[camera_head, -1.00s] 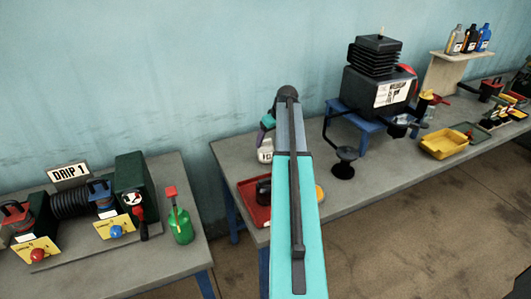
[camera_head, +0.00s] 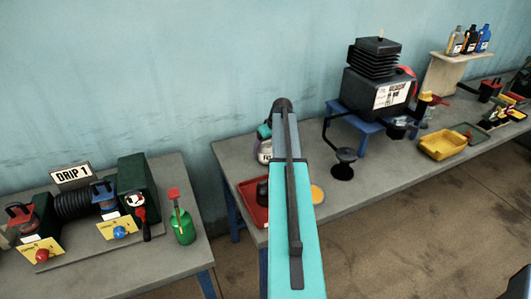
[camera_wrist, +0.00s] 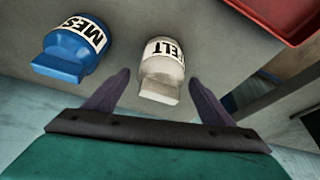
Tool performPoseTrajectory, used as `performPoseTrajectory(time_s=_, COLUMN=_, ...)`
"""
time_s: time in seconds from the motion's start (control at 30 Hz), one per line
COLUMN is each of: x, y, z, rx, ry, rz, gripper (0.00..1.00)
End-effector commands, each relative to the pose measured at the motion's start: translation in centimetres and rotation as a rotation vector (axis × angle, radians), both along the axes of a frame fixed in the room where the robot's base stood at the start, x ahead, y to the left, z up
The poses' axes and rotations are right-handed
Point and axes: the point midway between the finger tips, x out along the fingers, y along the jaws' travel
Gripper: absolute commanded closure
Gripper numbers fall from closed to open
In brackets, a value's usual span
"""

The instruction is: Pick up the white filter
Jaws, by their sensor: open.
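The white filter (camera_wrist: 160,74), with a black-lettered label partly reading "ELT", stands in the wrist view between the two dark fingers of my open gripper (camera_wrist: 158,80). The fingers are spread to either side of it, with a visible gap on each side. In the head view, the white filter (camera_head: 264,153) shows on the bench behind the red tray, partly covered by my arm. My teal gripper body (camera_head: 264,130) shows just above it, and its fingers are hard to make out there.
A blue filter (camera_wrist: 75,50) labelled "MES" stands left of the white one in the wrist view; my arm hides it in the head view. A red tray (camera_head: 245,190) sits at the bench's front left. A black funnel (camera_head: 343,156) on an arm stands to the right.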

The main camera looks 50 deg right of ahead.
Motion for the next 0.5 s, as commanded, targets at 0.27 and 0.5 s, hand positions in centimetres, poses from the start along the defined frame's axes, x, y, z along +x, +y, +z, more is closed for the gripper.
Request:
performPoseTrajectory(time_s=0.27, x=0.15, y=-0.01, z=-0.5, rx=0.0, ry=0.0, rz=0.0, gripper=0.24)
performPoseTrajectory(time_s=0.5, x=0.12, y=-0.05, z=-0.47, rx=0.0, ry=0.0, rz=-0.001, gripper=0.24)
